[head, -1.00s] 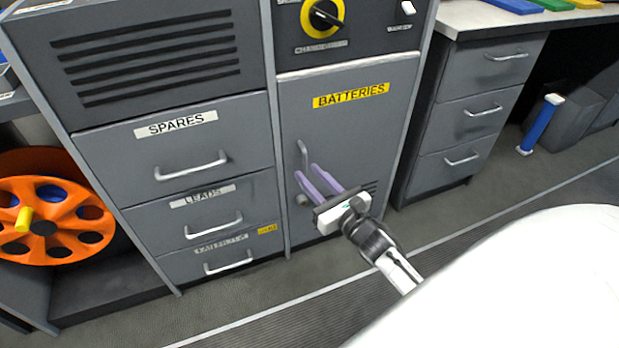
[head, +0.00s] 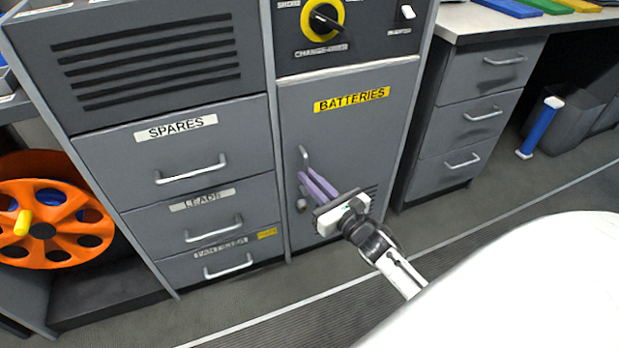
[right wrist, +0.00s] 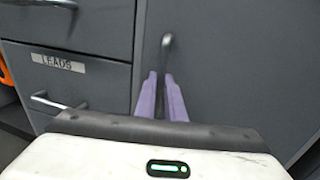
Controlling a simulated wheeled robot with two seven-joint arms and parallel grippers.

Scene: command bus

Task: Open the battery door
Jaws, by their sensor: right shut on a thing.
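The battery door (head: 350,135) is a grey cabinet door with a yellow BATTERIES label (head: 352,99); it looks closed, flush with the cabinet. Its upright metal handle (head: 304,157) is at the door's left side, and a small round knob (head: 301,204) shows below it. My right gripper (head: 303,177) has its purple fingers around the lower part of the handle, shut on it. In the right wrist view the handle (right wrist: 166,42) rises above the two fingertips (right wrist: 160,76); its lower part is hidden between the fingers. My left gripper is not in view.
Drawers labelled SPARES (head: 175,128) and LEADS stand left of the door, with an orange reel (head: 45,215) farther left. A desk drawer unit (head: 475,115) stands to the right. The floor (head: 245,300) before the cabinet is clear.

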